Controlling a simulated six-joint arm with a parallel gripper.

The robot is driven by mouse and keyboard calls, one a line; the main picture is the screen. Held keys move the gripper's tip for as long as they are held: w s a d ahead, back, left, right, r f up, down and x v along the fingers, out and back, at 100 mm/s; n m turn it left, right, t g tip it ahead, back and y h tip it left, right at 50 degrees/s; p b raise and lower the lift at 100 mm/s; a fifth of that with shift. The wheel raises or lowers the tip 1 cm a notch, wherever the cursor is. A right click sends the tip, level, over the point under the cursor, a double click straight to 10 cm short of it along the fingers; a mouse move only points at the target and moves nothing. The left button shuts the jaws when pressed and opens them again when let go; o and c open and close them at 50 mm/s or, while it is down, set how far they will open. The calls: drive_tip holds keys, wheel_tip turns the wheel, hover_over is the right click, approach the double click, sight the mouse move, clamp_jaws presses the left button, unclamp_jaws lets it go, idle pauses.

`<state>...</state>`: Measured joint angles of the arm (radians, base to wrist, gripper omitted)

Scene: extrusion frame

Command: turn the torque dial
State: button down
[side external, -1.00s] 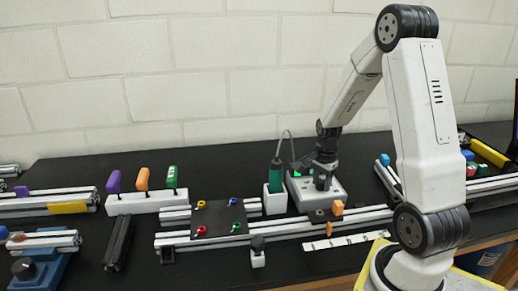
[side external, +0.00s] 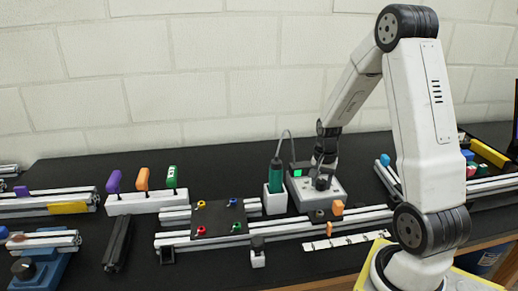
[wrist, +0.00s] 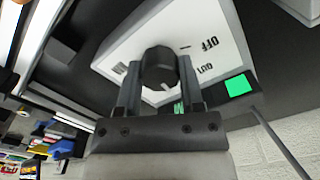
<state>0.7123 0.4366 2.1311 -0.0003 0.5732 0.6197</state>
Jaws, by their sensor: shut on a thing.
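The torque dial (wrist: 160,66) is a round dark knob with a white pointer mark near its lower edge in the wrist view. It sits on the white face of a control box (wrist: 215,20) printed with upside-down words, one reading OFF. The box also shows in the side view (side external: 331,196). My gripper (wrist: 160,82) is shut on the dial, one finger on each side of it. In the side view my gripper (side external: 322,181) is over the box and the dial is hard to make out.
A green screen (wrist: 238,86) is lit beside the box face. A green tool (side external: 276,172) with a cable stands in a white holder (side external: 275,201) just left of the box. Aluminium rails (side external: 285,230) run in front. Dark tabletop is clear behind the box.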

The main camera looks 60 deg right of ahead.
sight(322, 181)
drive_tip(key=n, duration=1.1)
drive_tip(key=shift+n, duration=2.1)
drive_tip(key=shift+c, duration=1.1)
unclamp_jaws()
drive_tip(key=shift+r, duration=0.1)
drive_tip(key=shift+r, duration=3.85)
